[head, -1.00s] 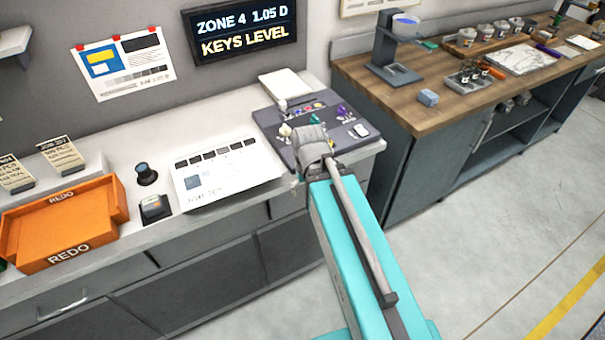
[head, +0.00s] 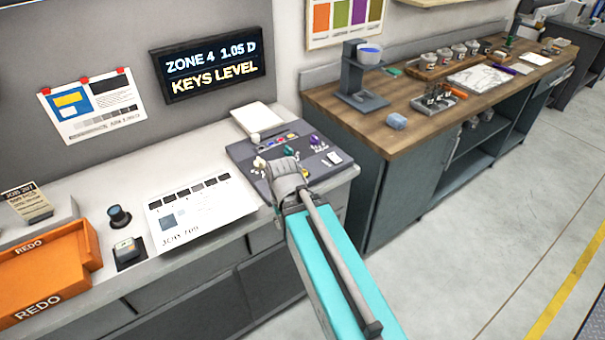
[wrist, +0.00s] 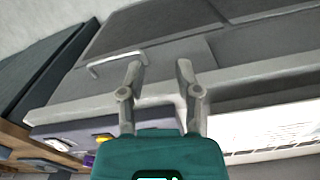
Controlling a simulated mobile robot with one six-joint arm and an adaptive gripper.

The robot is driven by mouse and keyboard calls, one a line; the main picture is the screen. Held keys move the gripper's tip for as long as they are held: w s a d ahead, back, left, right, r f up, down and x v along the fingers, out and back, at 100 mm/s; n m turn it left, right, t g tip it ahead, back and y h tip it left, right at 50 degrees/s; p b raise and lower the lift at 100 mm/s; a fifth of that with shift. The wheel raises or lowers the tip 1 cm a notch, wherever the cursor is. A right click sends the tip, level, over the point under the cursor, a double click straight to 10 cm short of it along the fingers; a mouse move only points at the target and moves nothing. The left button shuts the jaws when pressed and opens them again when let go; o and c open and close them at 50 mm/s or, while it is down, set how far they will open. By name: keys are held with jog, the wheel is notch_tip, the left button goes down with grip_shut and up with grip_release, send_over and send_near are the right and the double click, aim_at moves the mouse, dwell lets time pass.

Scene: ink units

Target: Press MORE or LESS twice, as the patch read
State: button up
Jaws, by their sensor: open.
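The dark display (head: 213,66) on the wall reads "ZONE 4 1.05 D" and "KEYS LEVEL". The grey key console (head: 240,151) with coloured buttons and knobs sits at the right end of the light counter. My arm partly covers it, and no MORE or LESS label can be read. A printed sheet with a row of dark patches (head: 203,212) lies left of the console. In the wrist view my gripper (wrist: 157,68) is open and empty, with the counter edge and the console (wrist: 70,130) beyond it. The fingertips are hidden in the head view.
A wooden bench (head: 420,115) with a stand, ink pots and a tray is at the right. Open floor lies in front of it.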

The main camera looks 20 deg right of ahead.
grip_shut()
dwell(1.1)
